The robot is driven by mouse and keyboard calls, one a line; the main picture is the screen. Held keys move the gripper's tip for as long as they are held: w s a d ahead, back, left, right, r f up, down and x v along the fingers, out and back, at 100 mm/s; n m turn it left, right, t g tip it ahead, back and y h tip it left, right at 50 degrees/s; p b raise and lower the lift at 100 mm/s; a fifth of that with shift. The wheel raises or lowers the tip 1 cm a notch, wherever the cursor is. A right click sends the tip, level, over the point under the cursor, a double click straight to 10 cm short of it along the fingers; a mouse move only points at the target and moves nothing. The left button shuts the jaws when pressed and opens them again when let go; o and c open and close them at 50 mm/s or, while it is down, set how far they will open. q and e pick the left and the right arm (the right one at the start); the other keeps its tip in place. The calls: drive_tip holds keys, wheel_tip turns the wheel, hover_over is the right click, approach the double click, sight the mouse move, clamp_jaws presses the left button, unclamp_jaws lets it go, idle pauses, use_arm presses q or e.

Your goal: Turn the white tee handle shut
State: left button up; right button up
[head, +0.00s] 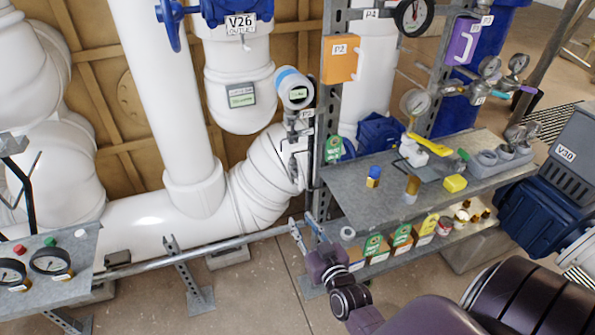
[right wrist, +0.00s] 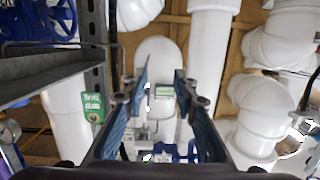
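My right gripper (head: 302,222) is in front of the shelf's left post, below a hanging instrument. Its two fingers are apart and empty. In the right wrist view the open fingers (right wrist: 160,78) frame a white pipe elbow and its label. I cannot clearly make out a white tee handle. The instrument (head: 295,88), with a round head and blue rim, has small grey fittings (head: 292,135) beneath it; their details are too small to tell. A white valve-like piece (head: 412,152) with a yellow lever (head: 430,144) sits on the shelf. My left gripper is not in view.
The grey shelf (head: 350,185) holds loose items; boxes (head: 402,238) stand on the lower level. A horizontal rail (head: 205,248) runs across the front of the large white pipes. A gauge panel (head: 75,285) is at the lower left. The floor between the panel and shelf is mostly clear.

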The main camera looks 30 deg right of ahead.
drive_tip(key=t+h, duration=0.1)
approach(302, 182)
drive_tip(key=w, duration=0.3)
drive_tip(key=shift+m, duration=0.3)
drive_tip(key=x, duration=0.2)
drive_tip(key=p+x, duration=0.1)
drive_tip(key=x, duration=0.3)
drive_tip(key=shift+w+d+p, duration=0.15)
drive_tip(key=shift+d+p, duration=0.15)
drive_tip(key=shift+d, duration=0.05)
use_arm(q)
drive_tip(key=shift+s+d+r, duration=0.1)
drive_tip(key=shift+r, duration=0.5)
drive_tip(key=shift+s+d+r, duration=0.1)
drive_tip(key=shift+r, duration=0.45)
use_arm(e)
drive_tip(key=shift+w+d, duration=0.15)
drive_tip(key=shift+w, duration=0.5)
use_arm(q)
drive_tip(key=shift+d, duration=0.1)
use_arm(e)
clamp_jaws()
